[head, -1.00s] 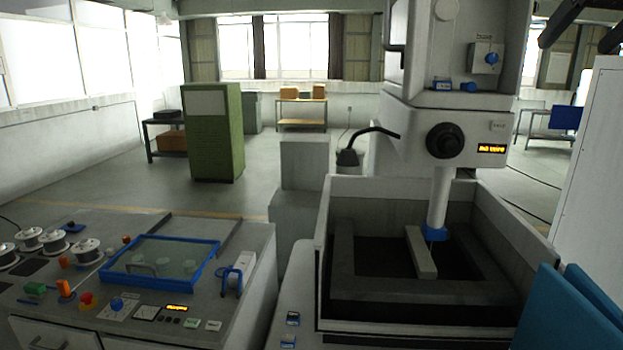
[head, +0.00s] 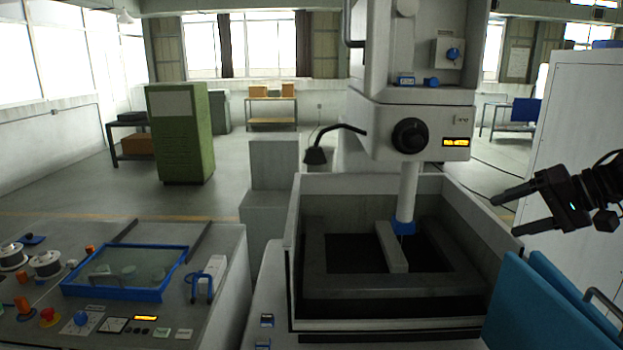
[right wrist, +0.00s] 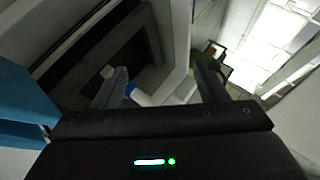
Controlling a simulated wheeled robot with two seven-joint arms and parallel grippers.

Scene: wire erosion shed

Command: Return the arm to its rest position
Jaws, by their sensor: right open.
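My right gripper (head: 507,212) is at the right side of the head view, its two dark fingers apart and pointing left. Nothing is between them. It is in the air at the right wall of the machine's tank (head: 468,212), above the blue panels (head: 545,300). In the right wrist view the two fingers (right wrist: 160,85) also stand apart and empty, with the tank's dark inside beyond them at the upper left. My left gripper is in neither view.
The wire erosion machine head (head: 420,120) rises over the tank, with a white column (head: 408,190) reaching down into it. A control desk (head: 215,315) with a blue-framed glass lid (head: 165,293) is at the left. A white cabinet (head: 575,130) stands close behind my right gripper.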

